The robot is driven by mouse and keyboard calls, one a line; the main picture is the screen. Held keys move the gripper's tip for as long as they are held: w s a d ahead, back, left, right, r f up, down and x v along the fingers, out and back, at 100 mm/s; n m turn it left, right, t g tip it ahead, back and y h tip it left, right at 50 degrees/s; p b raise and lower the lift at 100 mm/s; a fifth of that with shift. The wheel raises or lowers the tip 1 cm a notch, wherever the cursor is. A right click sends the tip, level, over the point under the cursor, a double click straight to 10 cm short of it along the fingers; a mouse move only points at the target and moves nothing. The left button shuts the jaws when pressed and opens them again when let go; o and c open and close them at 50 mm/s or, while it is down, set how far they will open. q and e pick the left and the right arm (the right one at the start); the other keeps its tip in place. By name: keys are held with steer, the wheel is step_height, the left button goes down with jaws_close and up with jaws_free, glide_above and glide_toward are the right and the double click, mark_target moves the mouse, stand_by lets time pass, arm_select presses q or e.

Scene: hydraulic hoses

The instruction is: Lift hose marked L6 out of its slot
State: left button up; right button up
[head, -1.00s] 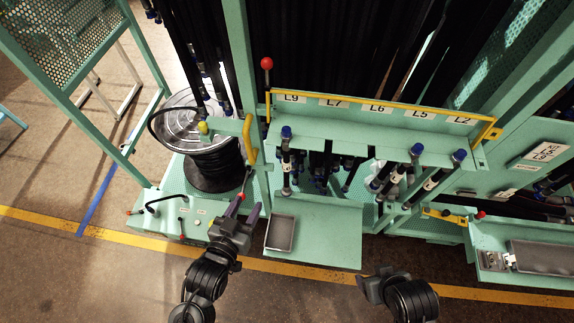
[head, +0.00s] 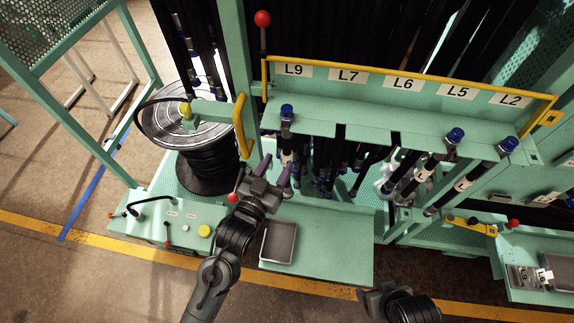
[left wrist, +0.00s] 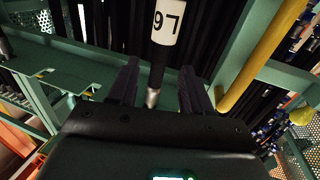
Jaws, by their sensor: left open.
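The hose marked L6 (left wrist: 165,24) shows in the left wrist view, its white label upside down. Its metal end (left wrist: 152,98) lies between the two fingers of my open left gripper (left wrist: 158,78), which is not closed on it. In the head view my left gripper (head: 277,167) is just below and left of a blue-capped hose (head: 286,135) in the slot under the L9 sign; this appears to be the same hose. The slot under the L6 sign (head: 404,84) looks empty. My right gripper (head: 369,297) is low in the head view; its jaws are unclear.
Two blue-capped hoses lean in slots under the L5 (head: 455,136) and L2 (head: 508,145) signs. A grey tray (head: 279,243) lies on the green shelf (head: 335,240). A yellow handle (head: 243,125) and a hose reel (head: 208,170) stand left of the rack.

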mark_target(285, 151)
arm_select(q)
steer(key=shift+x, duration=3.3)
steer(key=shift+a+r, duration=0.1)
steer(key=shift+c, duration=0.3)
jaws_close()
